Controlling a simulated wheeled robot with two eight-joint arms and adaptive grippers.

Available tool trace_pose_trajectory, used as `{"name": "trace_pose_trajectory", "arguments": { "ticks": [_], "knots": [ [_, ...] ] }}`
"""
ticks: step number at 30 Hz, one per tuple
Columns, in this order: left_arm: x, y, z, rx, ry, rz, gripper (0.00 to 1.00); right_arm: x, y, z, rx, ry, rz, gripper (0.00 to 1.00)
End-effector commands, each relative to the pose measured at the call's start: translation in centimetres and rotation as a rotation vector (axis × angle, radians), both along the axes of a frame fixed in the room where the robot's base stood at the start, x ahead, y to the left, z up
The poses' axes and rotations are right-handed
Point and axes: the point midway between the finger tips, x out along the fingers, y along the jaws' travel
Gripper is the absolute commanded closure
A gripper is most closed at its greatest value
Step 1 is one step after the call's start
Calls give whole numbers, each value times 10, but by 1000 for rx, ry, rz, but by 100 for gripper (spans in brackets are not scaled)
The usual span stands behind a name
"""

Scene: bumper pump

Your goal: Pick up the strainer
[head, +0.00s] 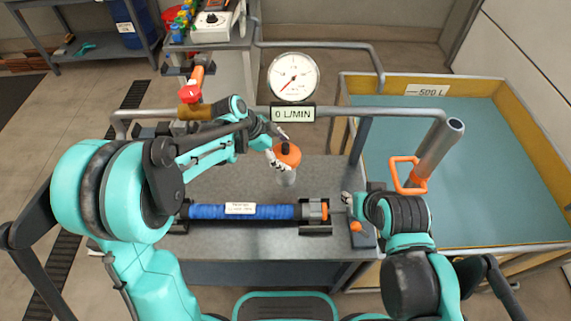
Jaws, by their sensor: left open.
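An orange-capped piece with a dark knob and a pale cylindrical body, which looks to be the strainer (288,156), stands upright on the grey bench (330,172). My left gripper (278,147) is open at the left side of its orange cap, with one finger above and one below in the picture. I cannot tell whether the fingers touch it. My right gripper (346,205) is low at the bench's right end, near a black block with an orange knob (356,227). Its fingers are too small and partly hidden to read.
A blue labelled cylinder (265,212) lies in black holders at the bench front. A round gauge (293,76) over a "0 L/MIN" display (293,113) and a grey pipe (335,111) stand behind. A yellow-rimmed water tank (421,80) is on the right.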

Motion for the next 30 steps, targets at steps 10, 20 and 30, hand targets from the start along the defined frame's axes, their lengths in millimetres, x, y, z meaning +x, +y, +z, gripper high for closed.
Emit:
{"name": "trace_pose_trajectory", "arguments": {
  "ticks": [10,20,30],
  "knots": [
    [0,1,1,1,-1,1,74,0,0,1,0,0,0,60],
    [0,1,2,1,0,2,100,0,0,2,0,0,0,60],
    [-14,48,37,1,0,7,100,0,0,24,0,0,0,60]
  ]
}}
